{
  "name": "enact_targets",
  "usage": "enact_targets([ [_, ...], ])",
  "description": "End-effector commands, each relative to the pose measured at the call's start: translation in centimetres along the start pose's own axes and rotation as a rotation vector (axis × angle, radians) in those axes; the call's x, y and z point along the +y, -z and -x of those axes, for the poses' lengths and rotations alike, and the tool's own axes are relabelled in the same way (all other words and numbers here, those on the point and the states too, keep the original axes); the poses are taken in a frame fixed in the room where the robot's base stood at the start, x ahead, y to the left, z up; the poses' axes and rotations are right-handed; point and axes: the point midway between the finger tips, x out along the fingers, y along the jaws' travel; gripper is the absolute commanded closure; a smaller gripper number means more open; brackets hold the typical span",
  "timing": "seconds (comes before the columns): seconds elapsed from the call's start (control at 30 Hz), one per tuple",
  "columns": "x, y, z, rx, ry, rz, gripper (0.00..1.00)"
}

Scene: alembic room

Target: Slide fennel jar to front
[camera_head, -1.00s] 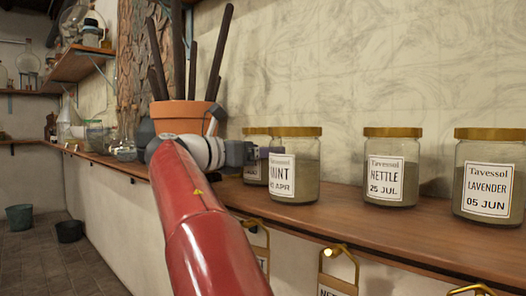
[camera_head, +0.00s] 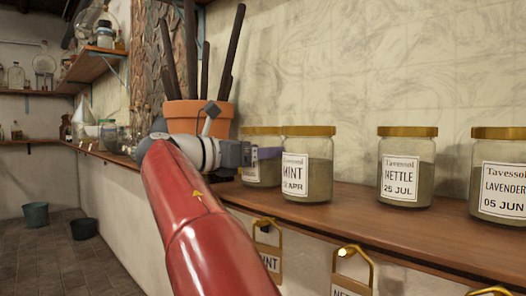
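No label reading "fennel" is legible in view. A gold-lidded glass jar (camera_head: 262,131) stands behind and left of the mint jar (camera_head: 307,160), partly covered by it and by my gripper; its label is too hidden to read. My gripper (camera_head: 268,154) reaches right along the shelf. Its purplish tip lies in front of the partly hidden jar, close to the mint jar's left side. I cannot tell whether it touches either jar or how its fingers stand.
The nettle jar (camera_head: 406,165) and lavender jar (camera_head: 500,172) stand farther right on the wooden shelf (camera_head: 370,222). A terracotta pot (camera_head: 190,116) with dark sticks stands behind my arm. Brass-framed tags (camera_head: 268,245) hang below the shelf edge.

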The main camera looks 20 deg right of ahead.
Motion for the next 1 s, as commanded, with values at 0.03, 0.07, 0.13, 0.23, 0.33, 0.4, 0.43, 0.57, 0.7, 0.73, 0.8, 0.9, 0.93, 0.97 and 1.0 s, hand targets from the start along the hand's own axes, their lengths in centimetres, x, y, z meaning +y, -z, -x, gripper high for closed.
enact_targets([
  [0.03, 0.0, 0.0, 0.2, 0.001, -0.001, 0.001, 0.55],
  [0.07, 0.0, 0.0, 0.4, 0.001, -0.001, 0.001, 0.55],
  [0.13, -0.1, 0.0, 0.7, 0.001, -0.001, 0.001, 0.55],
  [0.23, -0.1, 0.0, 1.1, 0.0, -0.002, 0.001, 0.55],
  [0.33, -0.2, 0.0, 1.5, 0.0, -0.002, 0.001, 0.55],
  [0.4, -0.2, 0.0, 1.7, 0.0, -0.001, 0.001, 0.55],
  [0.43, -0.3, 0.0, 1.8, 0.001, 0.0, 0.001, 0.55],
  [0.57, -0.3, 0.0, 2.3, 0.001, -0.001, 0.001, 0.55],
  [0.7, -0.4, 0.0, 2.4, 0.0, 0.0, 0.001, 0.55],
  [0.73, -0.4, 0.0, 2.4, 0.0, 0.0, 0.001, 0.55],
  [0.8, -0.4, 0.0, 2.4, 0.0, 0.0, 0.001, 0.55],
  [0.9, -0.4, 0.0, 2.4, 0.0, 0.0, 0.001, 0.12],
  [0.93, -0.4, 0.0, 2.4, 0.0, 0.0, 0.001, 0.08],
  [0.97, -0.4, 0.0, 2.4, 0.0, 0.0, 0.0, 0.04],
  [1.0, -0.4, 0.0, 2.4, 0.0, 0.0, 0.0, 0.0],
])
